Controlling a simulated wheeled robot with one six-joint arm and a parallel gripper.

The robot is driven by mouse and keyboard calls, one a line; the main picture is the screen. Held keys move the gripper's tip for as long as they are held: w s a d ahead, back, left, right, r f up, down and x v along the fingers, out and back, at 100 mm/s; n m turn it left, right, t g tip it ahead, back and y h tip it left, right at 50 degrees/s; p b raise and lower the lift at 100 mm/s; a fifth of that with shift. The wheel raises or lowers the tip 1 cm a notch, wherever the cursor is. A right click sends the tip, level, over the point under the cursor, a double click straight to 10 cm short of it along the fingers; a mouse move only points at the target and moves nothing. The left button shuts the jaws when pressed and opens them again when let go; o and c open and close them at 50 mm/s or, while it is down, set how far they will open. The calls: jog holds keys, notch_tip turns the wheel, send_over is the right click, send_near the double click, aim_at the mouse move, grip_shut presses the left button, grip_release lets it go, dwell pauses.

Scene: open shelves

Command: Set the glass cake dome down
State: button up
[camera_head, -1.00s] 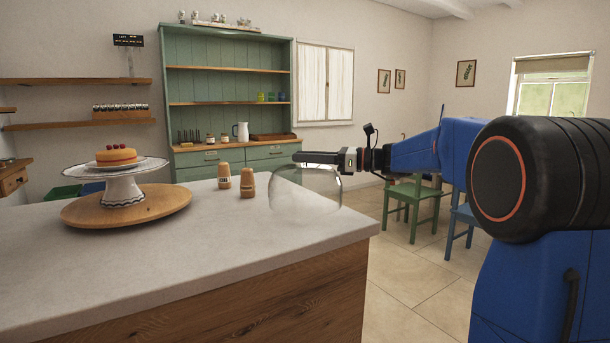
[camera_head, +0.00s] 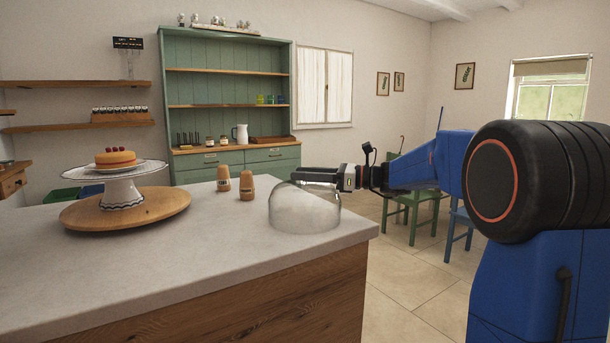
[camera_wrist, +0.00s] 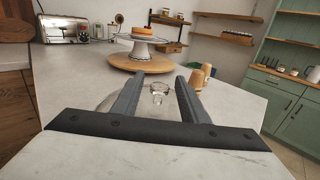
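The clear glass cake dome (camera_head: 303,212) stands upright on the grey counter (camera_head: 200,255) near its right end. Its rim appears to rest on the top. My gripper (camera_head: 305,174) is level with the top of the dome. In the wrist view my gripper (camera_wrist: 161,80) has its two fingers spread, one on each side of the dome's glass knob (camera_wrist: 159,89), with gaps visible. The dome's body is faint and partly hidden behind the fingers there.
A white cake stand (camera_head: 121,189) with a cake (camera_head: 116,159) stands on a round wooden board (camera_head: 80,212) at left. Two wooden shakers (camera_head: 246,191) (camera_head: 223,179) stand just left of the dome. The counter's right edge is close. The front middle is clear.

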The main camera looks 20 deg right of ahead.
jog(key=shift+r, duration=0.15)
jog(key=v, duration=1.2)
dwell(0.4)
